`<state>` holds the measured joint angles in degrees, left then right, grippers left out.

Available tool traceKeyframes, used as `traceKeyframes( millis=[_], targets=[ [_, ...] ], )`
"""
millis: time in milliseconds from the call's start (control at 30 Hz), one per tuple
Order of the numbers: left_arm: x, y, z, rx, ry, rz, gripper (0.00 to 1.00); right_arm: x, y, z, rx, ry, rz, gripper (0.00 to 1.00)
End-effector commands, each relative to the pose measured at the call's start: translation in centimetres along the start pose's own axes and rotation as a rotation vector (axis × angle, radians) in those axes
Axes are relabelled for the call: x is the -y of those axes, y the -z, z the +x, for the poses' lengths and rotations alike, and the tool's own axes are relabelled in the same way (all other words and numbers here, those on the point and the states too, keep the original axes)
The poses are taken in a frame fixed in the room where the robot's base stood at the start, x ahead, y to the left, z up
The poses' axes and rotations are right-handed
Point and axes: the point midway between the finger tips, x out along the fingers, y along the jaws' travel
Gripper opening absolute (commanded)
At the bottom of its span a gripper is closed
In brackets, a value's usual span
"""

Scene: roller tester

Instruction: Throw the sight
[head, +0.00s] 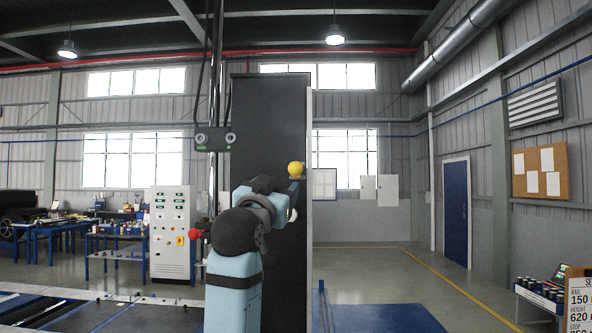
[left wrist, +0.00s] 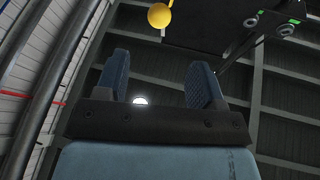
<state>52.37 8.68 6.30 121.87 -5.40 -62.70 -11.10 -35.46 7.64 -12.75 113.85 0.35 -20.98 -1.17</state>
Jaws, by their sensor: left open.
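A yellow ball knob (head: 295,169) shows in the head view at the right edge of a tall dark panel (head: 270,120), just above my left wrist. It also shows at the top of the left wrist view (left wrist: 159,15), on a short stem. My left gripper (left wrist: 160,78) is open and empty, with the knob beyond its fingertips and apart from them. In the head view my own arm hides most of its jaws. A dark box with two round faces and green marks (head: 215,138) hangs left of the panel. I cannot tell which part is the sight. My right gripper is not in view.
A grey control cabinet (head: 171,234) stands left of my arm, with a red knob (head: 195,234) beside it. Blue workbenches (head: 115,250) stand at the far left. A sign (head: 578,300) is at the lower right. The floor right of the panel is mostly clear.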

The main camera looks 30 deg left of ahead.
Motion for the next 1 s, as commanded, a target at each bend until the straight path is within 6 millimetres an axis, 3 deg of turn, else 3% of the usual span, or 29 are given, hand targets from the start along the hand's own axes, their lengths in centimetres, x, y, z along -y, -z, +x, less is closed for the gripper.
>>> traceKeyframes(
  millis=[500,700,1000],
  targets=[
    [0.0,0.2,10.4,0.002,-0.001,-0.002,0.62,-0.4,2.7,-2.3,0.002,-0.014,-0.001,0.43],
    [-0.1,0.0,12.2,0.002,-0.002,-0.001,0.62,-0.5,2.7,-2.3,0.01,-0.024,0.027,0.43],
    [-0.1,-0.1,12.6,0.0,-0.001,-0.001,0.62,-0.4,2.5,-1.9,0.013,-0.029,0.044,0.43]
  ],
)
